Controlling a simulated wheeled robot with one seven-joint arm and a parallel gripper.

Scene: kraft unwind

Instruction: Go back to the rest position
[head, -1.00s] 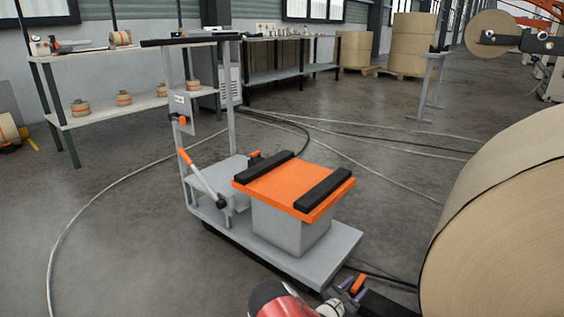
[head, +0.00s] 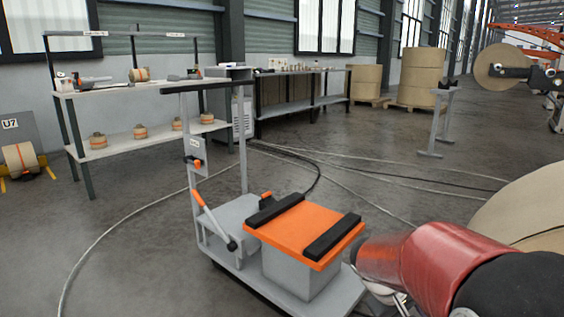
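My red and black arm (head: 440,258) reaches in from the lower right of the head view, in front of the large kraft roll. Only small grey parts show below the arm at the bottom edge. My gripper's fingers cannot be made out, so its state does not show. No rest position is marked in view.
A grey lift cart with an orange top (head: 300,230) stands just left of my arm. A large kraft roll (head: 535,205) is at the right edge. Shelves (head: 150,133) and a bench (head: 300,103) stand behind. Cables (head: 120,230) lie on the floor. Open floor is at left.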

